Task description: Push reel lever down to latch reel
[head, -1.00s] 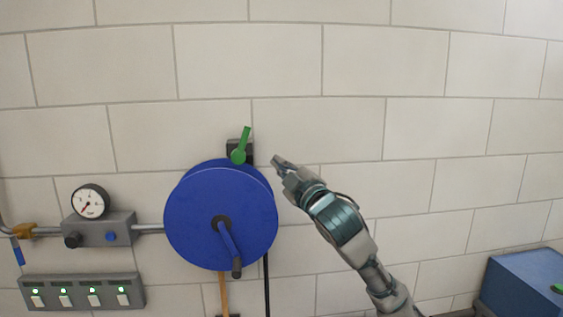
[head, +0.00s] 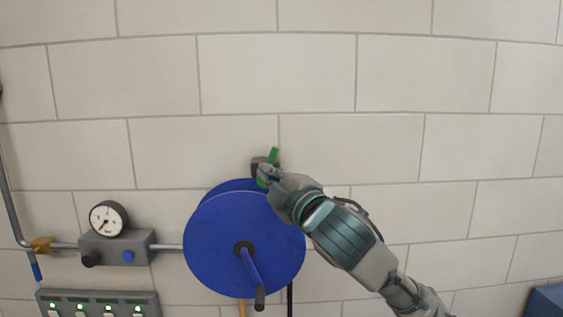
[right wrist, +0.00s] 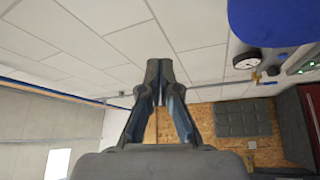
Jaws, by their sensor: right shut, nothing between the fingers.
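The green reel lever (head: 273,157) stands at the reel's top, pointing up and slightly right, on a dark bracket (head: 257,164). My right gripper (head: 264,171) is shut and empty, at the lever's lower part and covering some of it. I cannot tell whether it touches the lever. In the right wrist view the gripper (right wrist: 160,68) shows closed fingers, and the blue reel (right wrist: 275,20) is at the upper right. My left gripper is not in view.
A pressure gauge (head: 108,218) on a grey block (head: 118,247) is left of the reel, with a pipe leading to it. A switch panel (head: 98,302) with green lights is below. A blue box (head: 545,300) is at the lower right. The wall above is clear.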

